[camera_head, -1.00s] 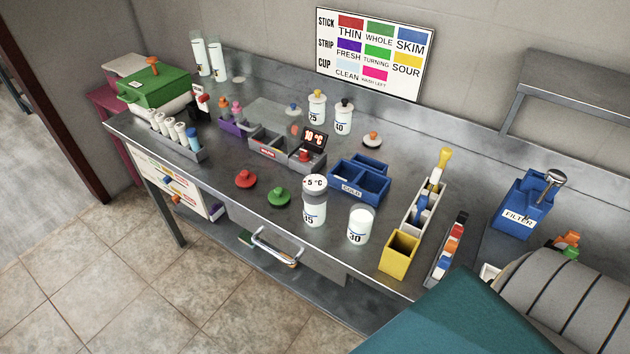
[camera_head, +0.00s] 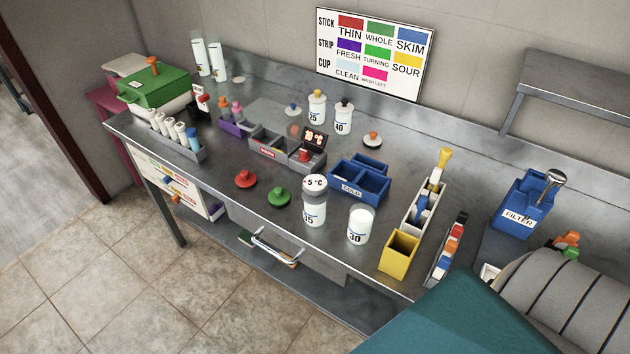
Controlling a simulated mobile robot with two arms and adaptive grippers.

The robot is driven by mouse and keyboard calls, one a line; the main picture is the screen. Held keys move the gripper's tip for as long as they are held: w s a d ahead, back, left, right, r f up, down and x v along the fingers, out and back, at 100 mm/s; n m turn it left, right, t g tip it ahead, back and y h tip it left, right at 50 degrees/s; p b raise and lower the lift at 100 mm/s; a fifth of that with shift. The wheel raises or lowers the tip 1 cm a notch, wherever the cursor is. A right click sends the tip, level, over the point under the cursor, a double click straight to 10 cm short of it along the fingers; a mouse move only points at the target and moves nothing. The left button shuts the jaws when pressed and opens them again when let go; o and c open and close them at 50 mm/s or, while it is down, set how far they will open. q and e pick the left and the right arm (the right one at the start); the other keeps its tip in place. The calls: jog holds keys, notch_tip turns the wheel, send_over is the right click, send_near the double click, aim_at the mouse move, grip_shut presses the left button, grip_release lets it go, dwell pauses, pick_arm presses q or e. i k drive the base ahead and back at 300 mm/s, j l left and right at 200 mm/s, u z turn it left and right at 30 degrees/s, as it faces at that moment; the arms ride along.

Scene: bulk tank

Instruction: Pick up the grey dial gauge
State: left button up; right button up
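A round grey gauge with a pale face marked "5 °C" (camera_head: 314,184) sits on top of the clear jar marked 35 (camera_head: 314,212), near the front edge of the steel bench. It is the only round grey gauge I make out; any needle on it is too small to see. Its underside is hidden against the jar. Neither of my grippers shows in the head view.
A white jar marked 30 (camera_head: 360,225) stands to the right of jar 35. A blue divided bin (camera_head: 374,190) is behind them. Green (camera_head: 279,197) and red (camera_head: 245,179) knobbed lids lie to the left. A yellow box (camera_head: 398,257) stands at the right front.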

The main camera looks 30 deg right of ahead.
aim_at(314, 186)
jog(key=z, duration=1.4)
